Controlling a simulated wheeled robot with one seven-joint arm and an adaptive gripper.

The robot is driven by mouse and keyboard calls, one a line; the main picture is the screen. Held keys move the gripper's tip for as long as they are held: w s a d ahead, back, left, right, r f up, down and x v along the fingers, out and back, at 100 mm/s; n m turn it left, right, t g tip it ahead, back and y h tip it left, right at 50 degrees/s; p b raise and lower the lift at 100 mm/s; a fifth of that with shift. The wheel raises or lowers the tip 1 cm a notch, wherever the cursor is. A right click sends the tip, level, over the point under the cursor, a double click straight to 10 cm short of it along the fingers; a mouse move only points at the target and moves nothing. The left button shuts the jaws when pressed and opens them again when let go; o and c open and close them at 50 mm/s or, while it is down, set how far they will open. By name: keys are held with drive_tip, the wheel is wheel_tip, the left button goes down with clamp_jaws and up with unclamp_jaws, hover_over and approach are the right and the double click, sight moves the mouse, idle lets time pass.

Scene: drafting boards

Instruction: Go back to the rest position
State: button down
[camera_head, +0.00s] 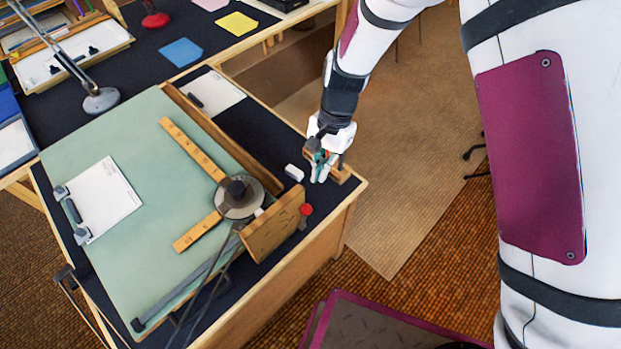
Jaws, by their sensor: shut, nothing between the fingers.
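My gripper (320,176) points down over the right end of the dark tabletop, at the table's right edge. It is small in the view and shut, with nothing seen held in it. It is close beside a small wooden block (340,173); I cannot tell whether they touch. A small white block (294,173) lies just left of the gripper. My arm reaches down to it from the top of the view.
A wooden panel (272,228) and a red-topped object (306,210) stand near the front. A lamp (101,99) stands behind. Open floor (410,150) lies to the right.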

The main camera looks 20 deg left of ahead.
drive_tip(key=shift+v, duration=0.9)
drive_tip(key=w+d+r+n+t+y, duration=0.1)
drive_tip(key=d+r+t, duration=0.1)
drive_tip(key=d+r, duration=0.75)
drive_tip(key=d+r+t, duration=0.2)
drive_tip(key=d+r, duration=0.4)
drive_tip(key=r, duration=0.7)
drive_tip(key=s+d+r+t+h, duration=0.1)
drive_tip(key=s+d+r+t, duration=0.1)
drive_tip(key=s+d+r, duration=0.3)
drive_tip(key=s+d+r+n+t, duration=0.1)
drive_tip(key=s+d+r+t, duration=0.1)
drive_tip(key=s+d+r, duration=0.3)
drive_tip(key=s+d, duration=0.3)
drive_tip(key=d, duration=0.3)
drive_tip(key=shift+s+d+t+h, duration=0.2)
drive_tip(key=shift+d+t+h, duration=0.05)
drive_tip(key=shift+t+h, duration=0.15)
drive_tip(key=shift+a, duration=0.15)
